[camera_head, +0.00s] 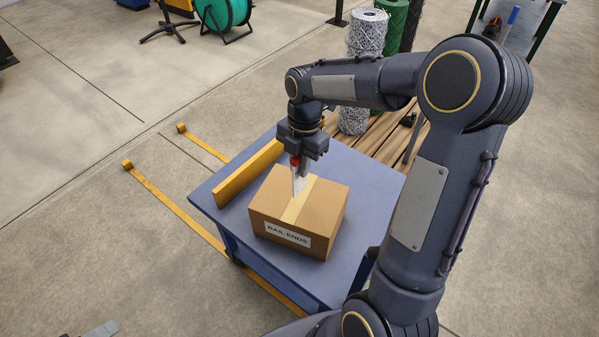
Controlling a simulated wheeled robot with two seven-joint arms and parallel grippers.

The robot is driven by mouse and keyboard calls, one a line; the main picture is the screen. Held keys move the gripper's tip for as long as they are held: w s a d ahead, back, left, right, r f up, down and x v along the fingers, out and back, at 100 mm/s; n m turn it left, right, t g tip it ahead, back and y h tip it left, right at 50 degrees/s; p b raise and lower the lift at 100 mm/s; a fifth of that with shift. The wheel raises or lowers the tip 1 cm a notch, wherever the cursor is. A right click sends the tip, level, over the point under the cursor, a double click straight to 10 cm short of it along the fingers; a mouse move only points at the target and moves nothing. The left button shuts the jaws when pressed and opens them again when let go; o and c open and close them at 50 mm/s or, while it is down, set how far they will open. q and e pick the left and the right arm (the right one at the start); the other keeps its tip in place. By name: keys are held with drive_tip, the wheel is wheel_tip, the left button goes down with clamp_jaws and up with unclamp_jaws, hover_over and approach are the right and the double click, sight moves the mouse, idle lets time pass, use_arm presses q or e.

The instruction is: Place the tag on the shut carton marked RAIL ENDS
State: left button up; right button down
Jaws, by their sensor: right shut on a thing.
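The shut brown carton (278,203) sits on a blue table, with tape along its top and a white label reading RAIL ENDS (288,235) on its front side. My right gripper (298,160) points down over the back part of the carton's top. It is shut on a small white tag (299,184), which hangs below the fingers with a bit of red at its upper end. I cannot tell whether the tag's lower tip touches the carton top. My left gripper is not in view.
The blue table (228,213) has a yellow raised strip (247,173) along its back left edge. Wooden planks (383,137) and a roll of wire mesh (366,35) stand behind it. Yellow lines mark the floor at left. Table top is clear left and right of the carton.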

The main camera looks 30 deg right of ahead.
wheel_tip(320, 180, down, 6)
drive_tip(key=w+d, duration=0.1)
drive_tip(key=w, duration=0.1)
idle(0.3)
drive_tip(key=shift+f, duration=0.1)
drive_tip(key=c, duration=1.4)
unclamp_jaws()
drive_tip(key=shift+o, duration=0.2)
